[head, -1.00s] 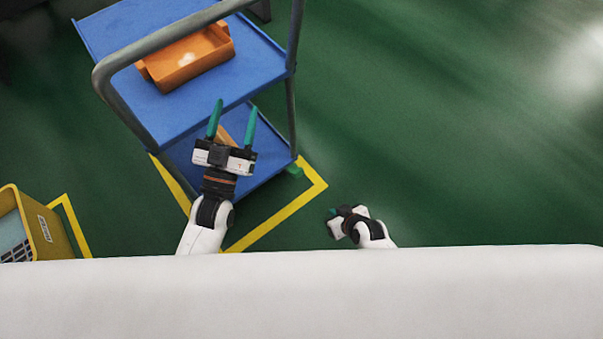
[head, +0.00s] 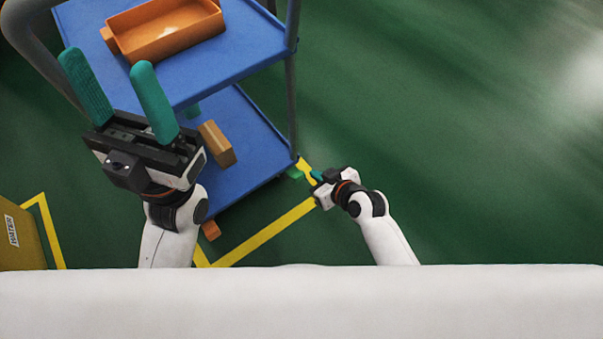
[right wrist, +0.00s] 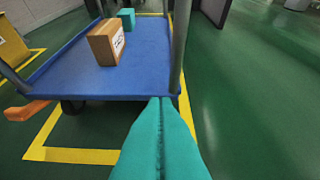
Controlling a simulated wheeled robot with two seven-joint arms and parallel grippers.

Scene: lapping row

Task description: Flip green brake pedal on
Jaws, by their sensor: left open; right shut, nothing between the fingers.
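The green brake pedal (head: 295,173) shows as a small green piece at the near right lower corner of the blue trolley (head: 255,165) in the head view. Its tilt is too small to tell. My right gripper (head: 316,176) is shut and empty, just right of the pedal; I cannot tell whether they touch. In the right wrist view the shut teal fingers (right wrist: 160,105) point at the trolley's corner, and the green pedal does not show there. My left gripper (head: 107,60) is open and empty, raised in front of the trolley's left side.
An orange pedal (head: 211,230) sticks out at the trolley's near left corner. An orange bin (head: 165,45) is on the top deck, a brown box (right wrist: 106,42) and a teal box (right wrist: 127,19) on the lower. A yellow crate (head: 20,235) stands left. The floor at right is clear.

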